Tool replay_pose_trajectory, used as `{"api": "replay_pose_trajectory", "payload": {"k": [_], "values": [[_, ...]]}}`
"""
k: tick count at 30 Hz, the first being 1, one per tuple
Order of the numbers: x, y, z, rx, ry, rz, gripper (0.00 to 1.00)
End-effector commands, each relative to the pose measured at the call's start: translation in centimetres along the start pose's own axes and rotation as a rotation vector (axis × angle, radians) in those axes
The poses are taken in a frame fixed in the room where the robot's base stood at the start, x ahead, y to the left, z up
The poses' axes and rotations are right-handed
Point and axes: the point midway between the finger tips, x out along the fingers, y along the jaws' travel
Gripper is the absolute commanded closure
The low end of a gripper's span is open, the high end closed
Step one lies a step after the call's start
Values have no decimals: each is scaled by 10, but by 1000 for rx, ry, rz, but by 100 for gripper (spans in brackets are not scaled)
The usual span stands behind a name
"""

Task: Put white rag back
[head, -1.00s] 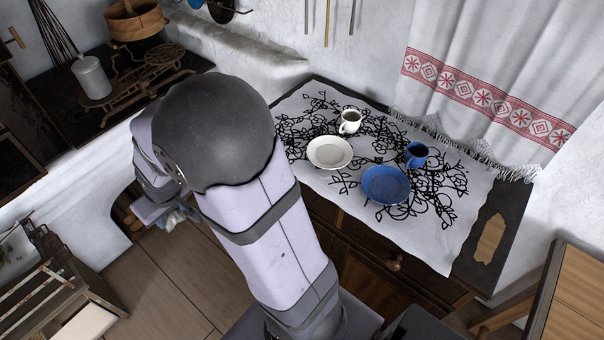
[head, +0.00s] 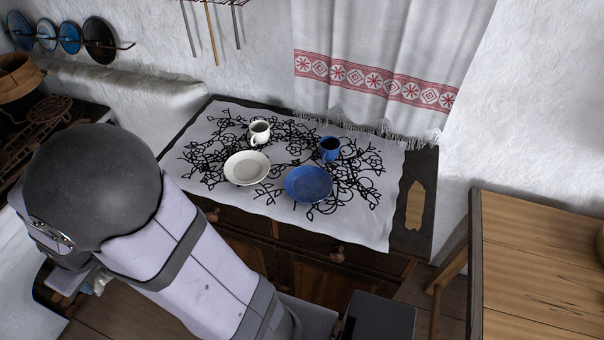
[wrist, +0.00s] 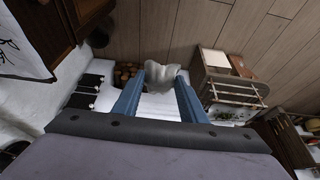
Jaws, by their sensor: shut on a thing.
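The white rag (wrist: 161,74) is pinched between the tips of my gripper's two blue fingers (wrist: 164,82) in the wrist view. It is crumpled and bunched, and it hangs above the floor. In the head view a small pale piece of the rag (head: 101,283) shows at the lower left, beside my gripper (head: 72,284), which is mostly hidden by my arm. The rag's full shape cannot be seen.
A dark cabinet (head: 421,226) bears a patterned white cloth (head: 225,112) with a white cup, white plate, blue mug and blue plate. A wooden table (head: 530,265) stands at right. A fringed towel (head: 390,50) hangs behind. The stove top (head: 88,112) is at left.

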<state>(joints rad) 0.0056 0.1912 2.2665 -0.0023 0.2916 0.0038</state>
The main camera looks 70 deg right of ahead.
Motion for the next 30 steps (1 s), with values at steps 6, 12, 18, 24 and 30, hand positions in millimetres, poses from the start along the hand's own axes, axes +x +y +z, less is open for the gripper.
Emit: {"api": "replay_pose_trajectory", "payload": {"k": [6, 12, 18, 24, 30], "values": [[8, 32, -21, 79, 0, 30, 90], [18, 103, -54, 235, -1, 91, 90], [23, 198, -74, 423, -3, 166, 90], [21, 296, -70, 605, -4, 241, 90], [10, 391, -46, 783, -4, 315, 90]]}}
